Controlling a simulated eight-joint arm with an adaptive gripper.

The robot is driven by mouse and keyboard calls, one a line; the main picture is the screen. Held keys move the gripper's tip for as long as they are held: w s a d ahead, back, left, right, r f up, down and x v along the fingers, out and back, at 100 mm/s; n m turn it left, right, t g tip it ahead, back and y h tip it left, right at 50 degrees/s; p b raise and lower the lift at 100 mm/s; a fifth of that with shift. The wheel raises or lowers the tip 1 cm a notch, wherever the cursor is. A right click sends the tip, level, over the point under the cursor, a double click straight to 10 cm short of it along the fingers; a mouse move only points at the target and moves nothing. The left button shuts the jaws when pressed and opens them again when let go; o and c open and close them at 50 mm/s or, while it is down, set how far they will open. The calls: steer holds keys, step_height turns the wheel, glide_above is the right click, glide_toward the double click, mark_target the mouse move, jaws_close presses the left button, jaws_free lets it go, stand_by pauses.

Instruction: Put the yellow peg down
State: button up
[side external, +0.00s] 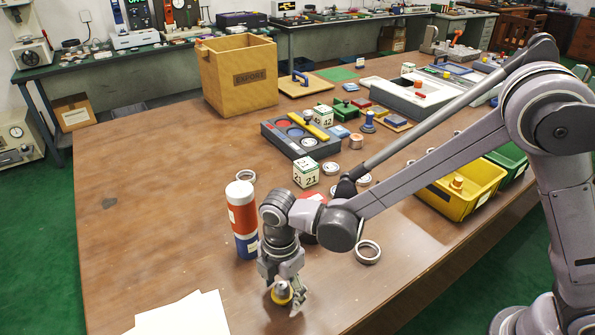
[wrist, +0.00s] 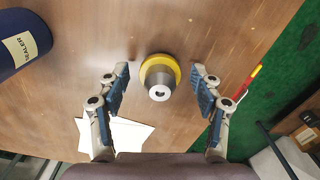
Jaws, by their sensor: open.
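The yellow peg (side external: 282,294), with a yellow flange and a grey shaft, is low by the front edge area of the brown table. In the wrist view the peg (wrist: 159,75) appears upright, its grey end toward the camera. My gripper (wrist: 160,70) is open, with one finger on each side of the peg and a visible gap to both. In the side external view my gripper (side external: 284,292) points down around the peg and partly hides it. The peg's contact with the table is hidden.
A tall red, white and blue sealer can (side external: 241,220) stands close left of my gripper. White papers (side external: 180,318) lie at the front left. A metal ring (side external: 368,252) lies to the right, and a numbered cube (side external: 306,171) stands behind. The table's left side is clear.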

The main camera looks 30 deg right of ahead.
mark_target(283, 284)
step_height(283, 284, up, 12)
steer(key=s+d+r+m+t, duration=0.1)
steer(key=s+d+m+t, duration=0.1)
steer(key=d+m, duration=0.5)
steer(key=s+d+r+m+t, duration=0.2)
steer(key=s+d+m, duration=0.1)
steer(key=d+m, duration=0.4)
steer(key=s+d+r+m+t, duration=0.1)
steer(key=s+d+m+t, duration=0.1)
steer(key=d+m, duration=0.5)
steer(key=shift+s+d+r+t, duration=0.35)
steer(key=shift+d+t, duration=0.25)
steer(key=shift+d, duration=2.05)
steer(key=shift+f, duration=0.1)
